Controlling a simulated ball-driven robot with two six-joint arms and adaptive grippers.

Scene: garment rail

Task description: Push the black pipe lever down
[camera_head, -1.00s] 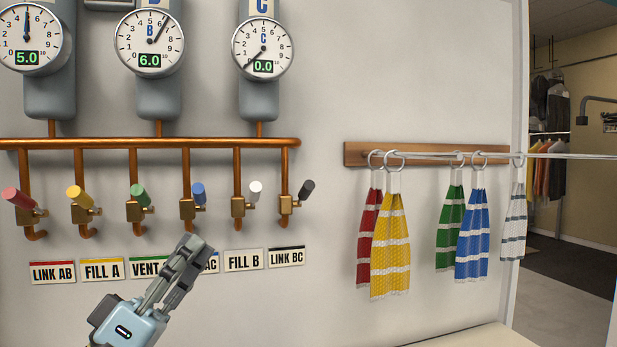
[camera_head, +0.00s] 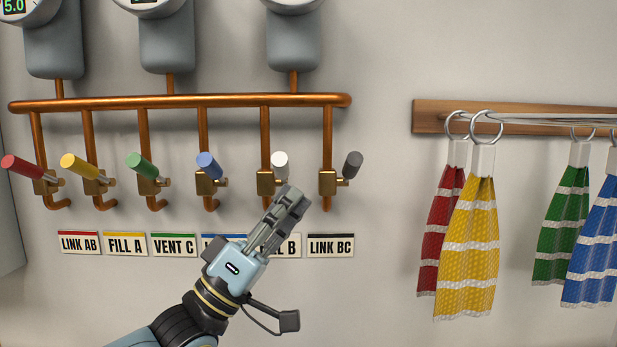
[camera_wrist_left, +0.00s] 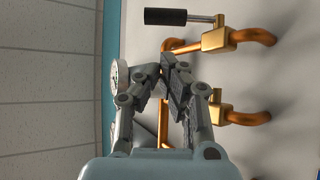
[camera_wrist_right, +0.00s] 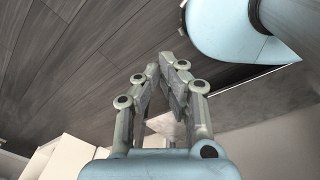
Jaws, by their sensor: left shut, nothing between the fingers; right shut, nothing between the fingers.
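The black pipe lever (camera_head: 352,164) is the rightmost lever on the copper pipes, above the LINK BC label (camera_head: 330,245). It sticks up and out from its brass valve (camera_head: 327,183). It also shows in the left wrist view as a black cylinder (camera_wrist_left: 165,17) on a silver stem. My left gripper (camera_head: 297,192) is shut and empty, below and left of the black lever, apart from it in the picture and just below the white lever (camera_head: 280,163). My right gripper (camera_wrist_right: 166,68) shows only in its own wrist view, shut and empty.
Red (camera_head: 22,167), yellow (camera_head: 80,166), green (camera_head: 141,164) and blue (camera_head: 208,164) levers stand in the row to the left. My left arm partly covers the labels under the blue and white levers. A wooden rail (camera_head: 432,116) with striped cloths is at the right.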

